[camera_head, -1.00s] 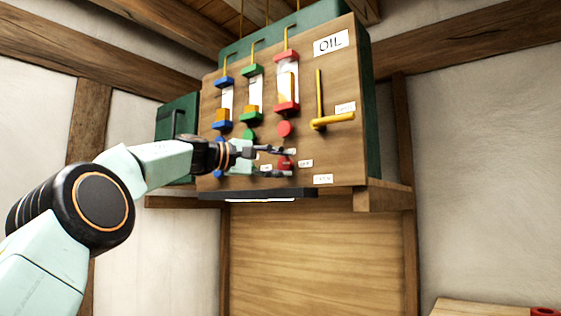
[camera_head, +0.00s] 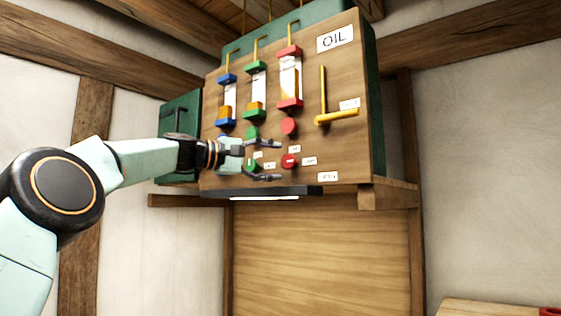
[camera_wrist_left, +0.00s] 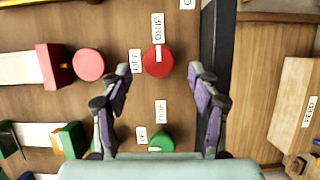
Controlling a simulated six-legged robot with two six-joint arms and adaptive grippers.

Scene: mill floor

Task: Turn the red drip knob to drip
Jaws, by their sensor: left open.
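The red drip knob (camera_head: 289,161) is low on the wooden oil panel (camera_head: 345,80), below a plain red round button. In the left wrist view the red knob (camera_wrist_left: 158,63) shows a white pointer mark lined up with the label that reads DRIP (camera_wrist_left: 157,28); the OFF label (camera_wrist_left: 135,61) is off to its side. My left gripper (camera_head: 277,160) is open and empty. Its fingertips are just left of the red knob in the head view, apart from it. My right gripper is not in view.
A green knob (camera_wrist_left: 161,138) lies between the finger bases in the left wrist view, with its own labels. A yellow lever (camera_head: 336,117) is right of the red button. A dark ledge (camera_head: 262,192) runs below the panel.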

